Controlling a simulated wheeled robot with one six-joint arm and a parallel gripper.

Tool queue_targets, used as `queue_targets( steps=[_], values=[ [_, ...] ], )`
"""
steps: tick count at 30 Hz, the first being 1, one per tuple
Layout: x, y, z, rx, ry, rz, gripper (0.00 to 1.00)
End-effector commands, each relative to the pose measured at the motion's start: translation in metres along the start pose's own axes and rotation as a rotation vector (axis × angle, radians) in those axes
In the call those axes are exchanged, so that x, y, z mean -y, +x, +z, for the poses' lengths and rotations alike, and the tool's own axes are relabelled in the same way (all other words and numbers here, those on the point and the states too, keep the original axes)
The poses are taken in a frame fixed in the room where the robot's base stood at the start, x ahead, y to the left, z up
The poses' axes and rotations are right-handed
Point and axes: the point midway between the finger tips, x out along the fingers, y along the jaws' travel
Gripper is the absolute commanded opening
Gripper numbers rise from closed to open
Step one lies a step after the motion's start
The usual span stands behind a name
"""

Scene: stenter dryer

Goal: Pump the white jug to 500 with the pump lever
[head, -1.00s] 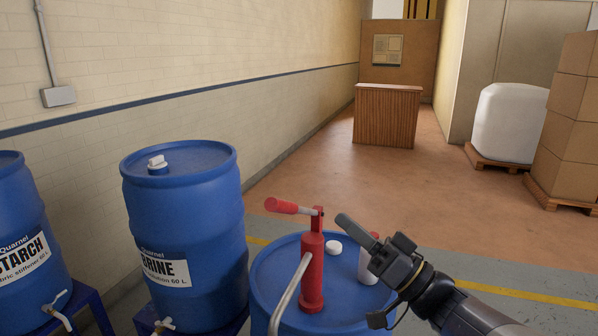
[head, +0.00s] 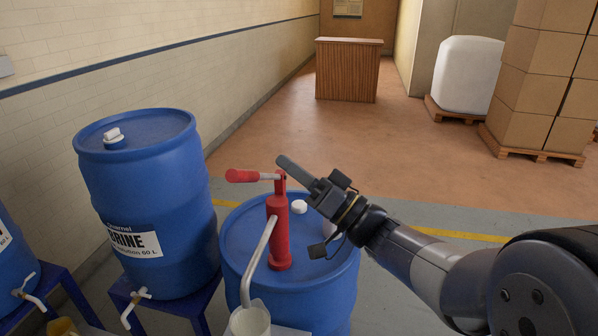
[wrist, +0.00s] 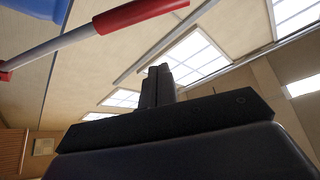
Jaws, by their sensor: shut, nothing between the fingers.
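The red hand pump (head: 279,235) stands upright on the blue drum. Its pump lever (head: 243,176) has a red grip and points left, roughly level. In the wrist view the lever's red grip (wrist: 135,14) and metal rod cross the upper left, apart from the fingers. A metal spout pipe runs down from the pump to the white jug (head: 250,322), which is cut off by the bottom edge. Its level marks cannot be read. My gripper (head: 286,164) is shut and empty, its tip by the top of the pump; contact cannot be told. It also shows in the wrist view (wrist: 158,85).
The pump's drum (head: 240,240) carries a white cap (head: 299,207) and a white container partly hidden by my gripper. A BRINE drum (head: 150,195) on a blue stand is at left, with another drum beyond it. Open floor lies behind.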

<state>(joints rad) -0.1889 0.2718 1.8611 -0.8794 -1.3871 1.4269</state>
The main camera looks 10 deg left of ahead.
Motion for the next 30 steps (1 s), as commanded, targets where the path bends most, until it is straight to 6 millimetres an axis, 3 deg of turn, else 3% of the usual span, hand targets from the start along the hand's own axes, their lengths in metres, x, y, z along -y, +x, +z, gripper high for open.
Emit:
queue_targets(
  steps=[1,8,12,16,30],
  values=[
    [0.003,0.015,-0.001,0.003,0.004,-0.004,0.00],
    [0.003,0.063,-0.002,0.002,0.002,-0.003,0.00],
    [0.001,0.051,0.022,0.002,0.005,0.002,0.00],
    [0.000,0.046,0.033,0.001,0.002,0.002,0.00],
    [0.000,0.044,0.038,-0.001,-0.001,0.000,0.00]
  ],
)
